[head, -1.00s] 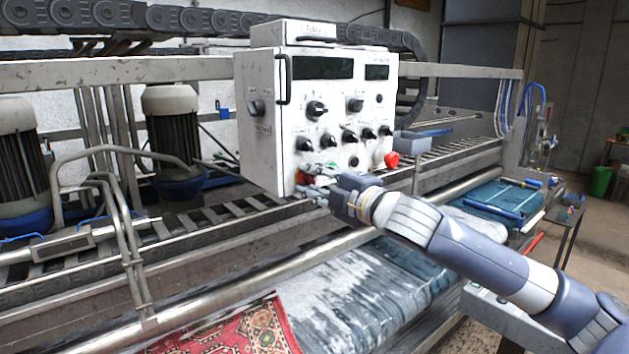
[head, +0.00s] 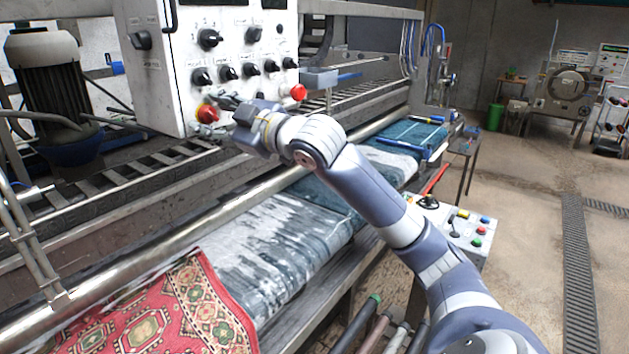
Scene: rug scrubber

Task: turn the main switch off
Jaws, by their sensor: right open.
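The white control box (head: 178,80) stands at upper left in the head view, its top cut off by the frame. Its front carries several black rotary knobs, a red knob (head: 208,114) low down and a red mushroom button (head: 298,92) at the lower right. Another black knob (head: 141,40) with a small label is on its left face. The labels are too small to read, so I cannot tell which control is the main switch. My right gripper (head: 222,112) is open at the low red knob, fingers pointing left; contact is unclear. My left gripper is out of view.
A red patterned rug (head: 165,315) and a wet blue-grey rug (head: 285,240) lie on the machine below. A second panel with coloured buttons (head: 455,230) stands behind my right arm. A motor (head: 48,85) is at left. Open floor lies to the right.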

